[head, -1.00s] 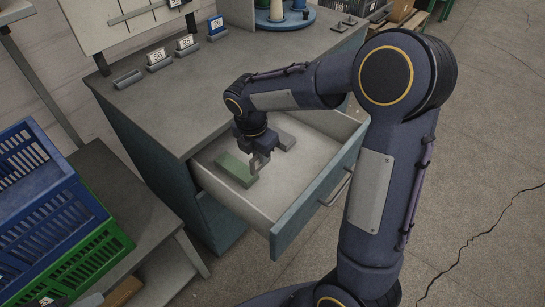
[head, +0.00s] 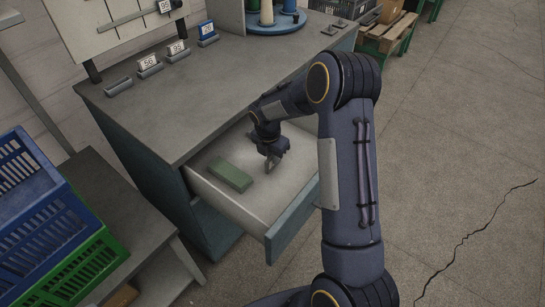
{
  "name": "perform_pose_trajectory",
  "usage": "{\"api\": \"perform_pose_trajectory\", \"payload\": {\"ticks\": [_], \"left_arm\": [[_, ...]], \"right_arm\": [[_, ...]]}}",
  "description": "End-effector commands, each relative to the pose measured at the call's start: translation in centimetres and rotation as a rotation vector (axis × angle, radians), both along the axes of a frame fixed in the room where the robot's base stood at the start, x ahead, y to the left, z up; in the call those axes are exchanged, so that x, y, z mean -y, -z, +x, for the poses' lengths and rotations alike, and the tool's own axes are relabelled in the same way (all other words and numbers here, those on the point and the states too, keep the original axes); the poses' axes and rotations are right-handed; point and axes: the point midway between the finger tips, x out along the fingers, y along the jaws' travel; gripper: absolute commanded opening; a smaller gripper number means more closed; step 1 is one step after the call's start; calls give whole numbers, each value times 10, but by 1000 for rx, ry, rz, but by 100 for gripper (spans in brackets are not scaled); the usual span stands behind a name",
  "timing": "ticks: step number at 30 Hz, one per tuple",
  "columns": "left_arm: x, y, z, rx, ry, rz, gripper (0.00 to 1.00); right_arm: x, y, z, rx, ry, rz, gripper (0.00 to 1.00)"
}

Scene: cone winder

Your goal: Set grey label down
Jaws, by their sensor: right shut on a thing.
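My right gripper (head: 269,169) reaches down into the open drawer (head: 223,200). It is shut on a small grey piece at its fingertips, which I take to be the grey label; it is too small and too covered by the gripper to see clearly. I cannot tell whether it touches the drawer floor. A green block (head: 231,176) lies flat on the drawer floor, left of the gripper and apart from it. My right arm hides the back right part of the drawer. My left gripper is not in view.
The grey worktop (head: 200,95) carries an empty holder (head: 118,87) and holders with number cards (head: 148,63), plus a blue disc (head: 272,27) with cones. Blue (head: 40,190) and green (head: 95,265) crates stand at the left. Open floor lies at the right.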

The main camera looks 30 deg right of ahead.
Motion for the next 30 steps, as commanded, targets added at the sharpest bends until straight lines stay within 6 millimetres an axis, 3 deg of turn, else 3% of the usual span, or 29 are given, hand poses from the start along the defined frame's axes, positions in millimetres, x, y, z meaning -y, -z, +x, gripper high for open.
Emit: {"api": "perform_pose_trajectory", "payload": {"ticks": [12, 13, 18, 26, 30], "left_arm": [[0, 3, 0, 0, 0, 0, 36], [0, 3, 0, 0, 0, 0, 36], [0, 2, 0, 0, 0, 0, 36], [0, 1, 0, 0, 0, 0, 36], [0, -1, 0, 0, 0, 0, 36]], "right_arm": [[0, 10, 0, 1, 0, 0, 0], [0, 9, 0, 2, 0, 1, 15], [0, 9, 0, 1, 0, 0, 34], [0, 7, 0, 2, 0, 0, 34], [-1, -4, 0, 4, 0, 1, 34]]}}
